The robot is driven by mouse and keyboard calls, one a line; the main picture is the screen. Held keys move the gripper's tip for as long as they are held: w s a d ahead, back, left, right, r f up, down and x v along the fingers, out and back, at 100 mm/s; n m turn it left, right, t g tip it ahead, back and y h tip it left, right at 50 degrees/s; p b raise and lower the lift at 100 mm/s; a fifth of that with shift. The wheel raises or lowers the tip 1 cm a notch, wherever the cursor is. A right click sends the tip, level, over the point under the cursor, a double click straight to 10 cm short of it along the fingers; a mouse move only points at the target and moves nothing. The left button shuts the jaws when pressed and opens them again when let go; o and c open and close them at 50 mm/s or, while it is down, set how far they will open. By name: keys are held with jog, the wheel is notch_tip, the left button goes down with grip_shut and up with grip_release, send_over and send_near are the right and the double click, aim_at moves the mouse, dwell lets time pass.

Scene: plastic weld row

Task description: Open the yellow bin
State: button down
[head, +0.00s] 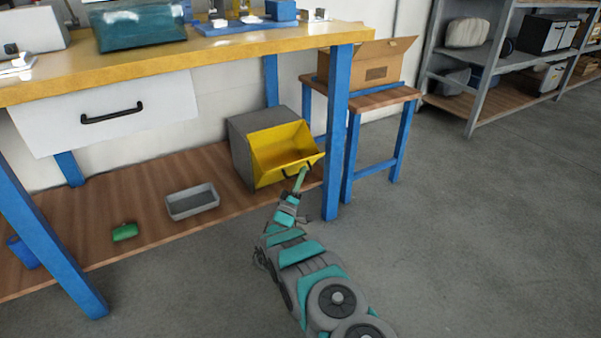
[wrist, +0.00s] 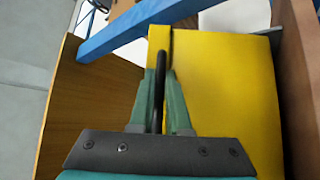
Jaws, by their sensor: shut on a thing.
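The yellow bin (head: 272,165) sits in a grey housing (head: 240,150) on the wooden lower shelf of the workbench. Its front is tilted outward, and its open top and yellow inside show in the head view. My gripper (head: 302,171) is at the bin's front edge, shut on the black handle (wrist: 159,90). In the wrist view the two green fingers of my gripper (wrist: 161,85) stand on either side of the handle, with the yellow face of the bin (wrist: 225,85) beside them.
A blue table leg (head: 338,130) stands close to the right of the bin. A grey tray (head: 192,202) and a green object (head: 125,231) lie on the lower shelf to the left. A small table with a cardboard box (head: 365,65) is at the right. The grey floor (head: 460,230) is clear.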

jog(key=shift+f, duration=0.15)
jog(key=c, duration=0.9)
grip_release()
jog(key=v, duration=0.7)
jog(key=shift+s+f+p, duration=0.15)
jog(key=shift+s+p, duration=0.2)
jog(key=shift+s, duration=0.05)
jog(key=shift+a, duration=0.1)
